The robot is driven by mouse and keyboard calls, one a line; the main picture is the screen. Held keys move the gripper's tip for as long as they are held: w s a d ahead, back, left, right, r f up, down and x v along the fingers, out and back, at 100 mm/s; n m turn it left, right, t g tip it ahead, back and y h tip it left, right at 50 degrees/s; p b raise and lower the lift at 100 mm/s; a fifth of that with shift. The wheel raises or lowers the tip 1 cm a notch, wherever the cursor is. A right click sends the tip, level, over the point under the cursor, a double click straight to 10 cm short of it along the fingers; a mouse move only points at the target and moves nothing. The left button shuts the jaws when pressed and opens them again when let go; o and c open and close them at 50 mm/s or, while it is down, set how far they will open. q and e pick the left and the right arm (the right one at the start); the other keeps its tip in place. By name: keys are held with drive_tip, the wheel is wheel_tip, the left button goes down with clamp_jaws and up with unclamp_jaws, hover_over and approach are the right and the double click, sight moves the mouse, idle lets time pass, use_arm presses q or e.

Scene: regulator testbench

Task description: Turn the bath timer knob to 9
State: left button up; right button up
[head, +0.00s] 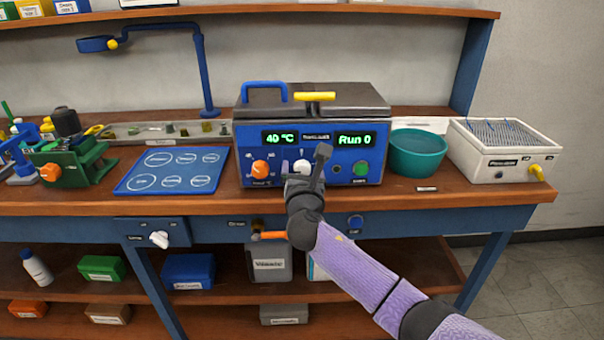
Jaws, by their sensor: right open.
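The blue water bath (247,143) stands on the bench with two green displays, reading "40 °C" and "Run 0". Its front has an orange knob (260,168) at the left, a white knob (302,167) in the middle and a green button (361,168) at the right. I cannot read which knob is the timer, nor its scale. My right gripper (307,173) is open in front of the white knob and partly covers it. I cannot tell whether it touches the knob. My left gripper is not in view.
A teal bowl (418,152) and a white box with a yellow tap (500,150) stand right of the bath. A blue mat with circles (172,170) and a green clamp (75,166) lie to the left. The bench front has knobs below the edge.

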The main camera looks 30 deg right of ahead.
clamp_jaws()
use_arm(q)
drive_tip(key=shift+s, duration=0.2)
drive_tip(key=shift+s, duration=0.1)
